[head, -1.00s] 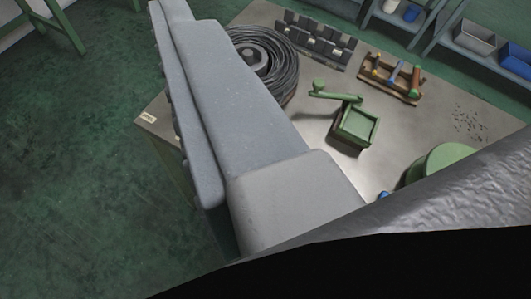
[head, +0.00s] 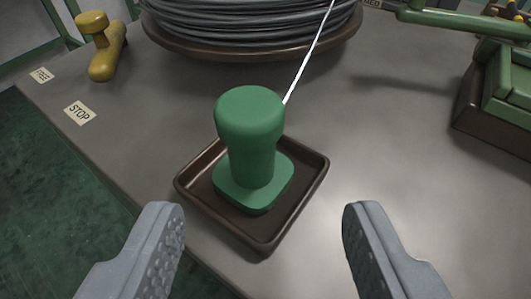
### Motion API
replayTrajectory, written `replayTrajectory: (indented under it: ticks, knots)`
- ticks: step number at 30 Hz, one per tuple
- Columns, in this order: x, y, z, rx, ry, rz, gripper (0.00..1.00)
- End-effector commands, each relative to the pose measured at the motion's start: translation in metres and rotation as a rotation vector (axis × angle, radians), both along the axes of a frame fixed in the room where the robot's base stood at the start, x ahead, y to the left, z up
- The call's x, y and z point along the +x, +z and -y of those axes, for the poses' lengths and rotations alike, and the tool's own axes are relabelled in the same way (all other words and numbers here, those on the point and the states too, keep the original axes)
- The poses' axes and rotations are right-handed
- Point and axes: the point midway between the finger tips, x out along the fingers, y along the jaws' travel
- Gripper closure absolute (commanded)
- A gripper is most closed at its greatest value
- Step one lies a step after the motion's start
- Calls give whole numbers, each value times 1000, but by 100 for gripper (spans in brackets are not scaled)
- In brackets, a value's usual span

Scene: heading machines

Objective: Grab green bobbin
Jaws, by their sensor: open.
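The green bobbin (head: 252,150) stands upright in a shallow dark brown square tray (head: 313,185) on the grey metal bench top. It has a rounded, wider top, a narrower body and a wide squarish foot. My gripper (head: 262,232) is open and empty, with one grey finger at the lower left and the other at the lower right. The bobbin shows between and beyond the fingertips, apart from both. The tray's front corner points down between the fingers.
A coil of grey wire (head: 250,22) sits on a brown round base behind the bobbin, with a pale strand running down behind it. A green machine (head: 505,90) is at right. Bare bench (head: 390,130) lies between.

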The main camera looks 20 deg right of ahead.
Motion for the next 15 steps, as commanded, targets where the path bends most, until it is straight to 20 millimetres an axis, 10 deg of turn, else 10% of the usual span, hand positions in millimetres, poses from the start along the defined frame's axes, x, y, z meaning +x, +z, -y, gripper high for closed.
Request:
replayTrajectory:
  ticks: [15]
  knots:
    - [56, -26, 15, 2, 1, 0, 49]
